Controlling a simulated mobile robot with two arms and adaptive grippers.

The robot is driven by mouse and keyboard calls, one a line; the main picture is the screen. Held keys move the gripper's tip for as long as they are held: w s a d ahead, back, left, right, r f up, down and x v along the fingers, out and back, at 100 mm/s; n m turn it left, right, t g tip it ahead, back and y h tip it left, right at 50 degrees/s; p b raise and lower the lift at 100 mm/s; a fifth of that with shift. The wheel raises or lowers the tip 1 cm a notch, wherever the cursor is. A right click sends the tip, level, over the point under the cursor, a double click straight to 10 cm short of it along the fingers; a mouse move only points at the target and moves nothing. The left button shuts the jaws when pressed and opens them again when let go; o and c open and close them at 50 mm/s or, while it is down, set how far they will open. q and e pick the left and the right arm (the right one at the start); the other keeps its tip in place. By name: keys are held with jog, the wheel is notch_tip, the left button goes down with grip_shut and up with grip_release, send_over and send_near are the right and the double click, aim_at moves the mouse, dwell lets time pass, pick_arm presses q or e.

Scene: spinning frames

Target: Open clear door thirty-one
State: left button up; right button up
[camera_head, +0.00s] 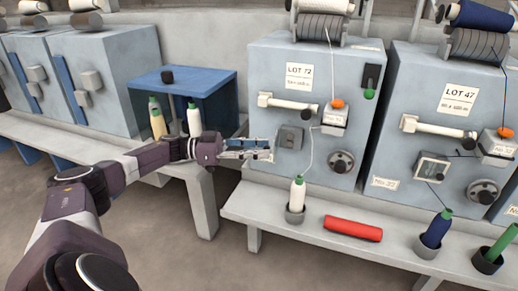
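The LOT 72 machine (315,55) is a pale blue-grey box in the middle of the view. On its front is a small grey, apparently clear-covered box (290,137), which looks closed; I cannot read the number thirty-one on it. My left gripper (268,150) reaches in from the left at the machine's lower left, just left of and below the small box. Its fingers point right; whether they touch the machine, and how far apart they are, is unclear. The machine surface behind the fingers is hidden. My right gripper is not in view.
A white bar handle (290,105) sits above the small box and a round knob (341,162) to its right. The LOT 47 machine (450,65) stands right; a blue bin (210,84) stands left.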

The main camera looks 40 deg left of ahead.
pick_arm(q)
jog(key=v, duration=1.2)
dwell(0.3)
